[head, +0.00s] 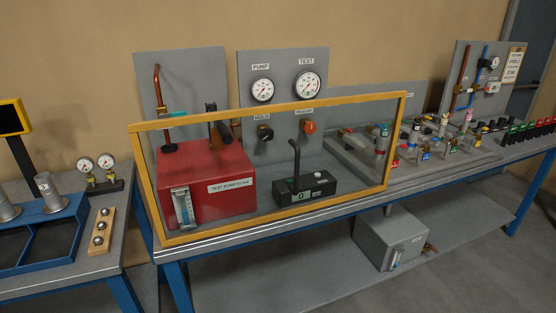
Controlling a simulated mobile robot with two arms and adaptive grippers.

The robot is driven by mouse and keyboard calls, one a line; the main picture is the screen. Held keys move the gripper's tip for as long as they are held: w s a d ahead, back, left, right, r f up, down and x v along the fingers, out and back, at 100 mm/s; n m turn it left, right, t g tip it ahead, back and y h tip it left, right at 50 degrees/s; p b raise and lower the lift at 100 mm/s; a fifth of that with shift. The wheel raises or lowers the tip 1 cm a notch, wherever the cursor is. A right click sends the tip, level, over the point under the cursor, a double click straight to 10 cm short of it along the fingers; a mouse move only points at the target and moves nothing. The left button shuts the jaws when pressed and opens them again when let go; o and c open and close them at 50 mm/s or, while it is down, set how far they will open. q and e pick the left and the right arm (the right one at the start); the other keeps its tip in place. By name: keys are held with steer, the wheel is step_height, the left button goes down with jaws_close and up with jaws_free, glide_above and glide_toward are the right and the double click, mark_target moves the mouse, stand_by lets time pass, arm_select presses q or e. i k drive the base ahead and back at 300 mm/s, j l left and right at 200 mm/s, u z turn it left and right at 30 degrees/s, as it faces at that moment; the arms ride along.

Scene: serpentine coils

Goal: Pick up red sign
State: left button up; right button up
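I cannot make out for certain which thing is the red sign. Small red pieces (513,136) show in a row of black and green items at the far right of the bench, too small to read. A small red tag (396,162) shows among the valves at the centre right. Neither of my grippers is in the head view.
A yellow-framed clear shield (270,112) stands along the front of the bench, before a red test pump box (205,177) and a black device (306,189). A grey box (390,238) sits on the lower shelf. A side table (112,250) stands left.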

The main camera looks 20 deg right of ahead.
mark_target(537, 126)
steer(key=z, duration=2.1)
steer(key=i+l+z, duration=0.25)
steer(key=i, duration=0.15)
steer(key=i+z, duration=0.2)
steer(key=i, duration=0.25)
steer(key=i+z, duration=0.3)
steer(key=i, duration=1.9)
steer(key=i+u, duration=0.15)
steer(key=i, duration=0.3)
steer(key=i+l+u, duration=0.2)
steer(key=i, duration=0.2)
steer(key=i+u, duration=0.15)
steer(key=i, duration=0.3)
steer(key=i+l+u, duration=0.2)
steer(key=i, duration=0.2)
